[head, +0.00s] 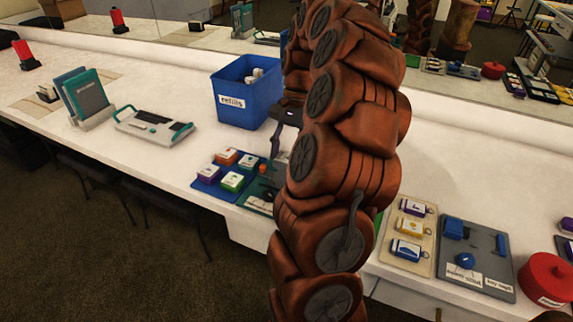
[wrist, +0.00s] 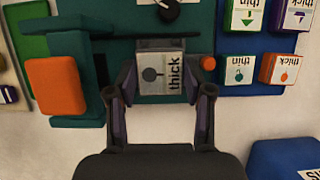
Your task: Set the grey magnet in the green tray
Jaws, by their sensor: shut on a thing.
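The grey magnet (wrist: 160,76) is a small grey block with a pale label reading "thick" and a dark round mark. In the wrist view it sits between the fingers of my gripper (wrist: 160,100), which is shut on it. It is over the near part of a dark teal tray (wrist: 122,55); I cannot tell its height. A bright green tray (wrist: 32,48) shows at the left of the wrist view, beyond a teal piece with an orange pad (wrist: 55,85). In the head view my arm hides most of the green tray and the magnet.
A blue tray (head: 205,188) with several labelled packs lies left of the teal tray. A blue "refills" bin (head: 245,105) stands behind. Right of my arm are a beige tray (head: 393,258), a grey tray (head: 497,285) and a red pot (head: 546,278).

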